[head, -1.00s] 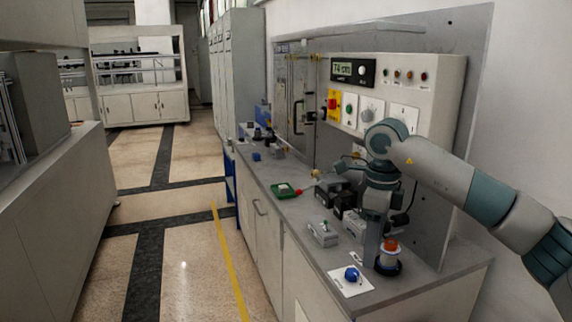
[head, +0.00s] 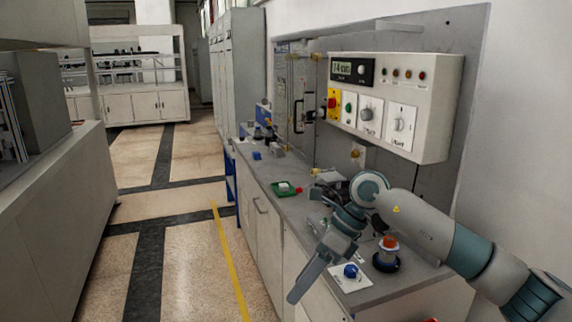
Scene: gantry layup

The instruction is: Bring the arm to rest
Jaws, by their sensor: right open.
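My right arm comes in from the right edge and bends at a rounded joint over the bench. My right gripper (head: 304,284) hangs down to the left, tilted, past the bench's front edge. It is open and I see nothing held in it. Its fingers overlap in this view, so the gap between them is hard to see. My left gripper is out of view.
The bench (head: 385,292) holds an orange-topped white cylinder on a dark base (head: 387,258), a blue knob on a white plate (head: 351,271) and a green tray (head: 284,189). A control panel (head: 391,105) stands behind. The aisle floor (head: 195,265) is clear at left.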

